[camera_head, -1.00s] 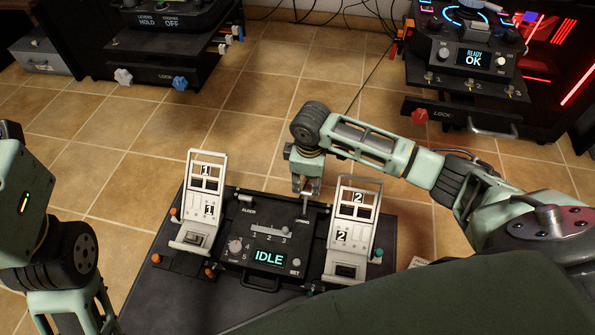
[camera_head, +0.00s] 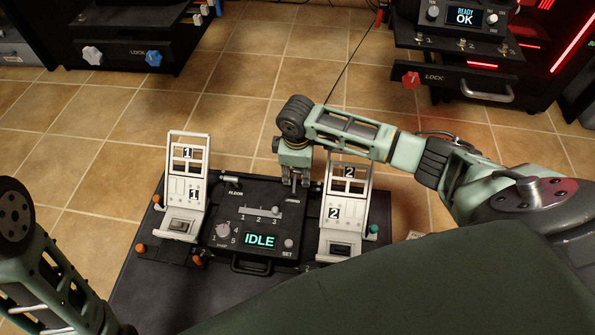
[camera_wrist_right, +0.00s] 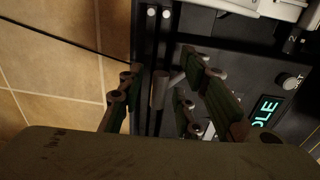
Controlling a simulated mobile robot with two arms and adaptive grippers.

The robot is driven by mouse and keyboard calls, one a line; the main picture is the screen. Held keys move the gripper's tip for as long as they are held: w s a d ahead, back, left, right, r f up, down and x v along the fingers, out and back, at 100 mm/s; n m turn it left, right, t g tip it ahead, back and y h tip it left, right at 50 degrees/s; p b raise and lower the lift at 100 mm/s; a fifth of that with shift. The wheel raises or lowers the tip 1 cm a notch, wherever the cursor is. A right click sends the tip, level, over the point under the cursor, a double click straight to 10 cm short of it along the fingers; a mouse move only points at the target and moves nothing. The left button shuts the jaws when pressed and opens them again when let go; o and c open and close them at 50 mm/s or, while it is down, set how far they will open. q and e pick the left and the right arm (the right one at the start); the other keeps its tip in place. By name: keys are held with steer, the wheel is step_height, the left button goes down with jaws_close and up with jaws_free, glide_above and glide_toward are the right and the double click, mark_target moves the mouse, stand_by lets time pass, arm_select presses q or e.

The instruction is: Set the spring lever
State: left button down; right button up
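The control box (camera_head: 225,262) stands in front of me with a display (camera_head: 261,240) reading IDLE. The spring lever (camera_wrist_right: 159,89) shows in the right wrist view as a grey cylindrical handle at the box's far edge. In the head view it is mostly hidden by my right gripper (camera_head: 294,182), which points down at the far right corner of the box. In the wrist view the fingers of the right gripper (camera_wrist_right: 163,78) are apart, one on each side of the handle, with a gap visible. My left arm is at the lower left; its gripper is out of view.
White panels marked 1 (camera_head: 187,190) and 2 (camera_head: 345,212) stand at either side of the box, panel 2 close to my right gripper. A slider (camera_head: 262,211), a dial (camera_head: 223,230) and a SET knob (camera_head: 289,243) are on the box. Tiled floor lies beyond.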

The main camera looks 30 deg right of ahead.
jaws_close()
stand_by(0.4)
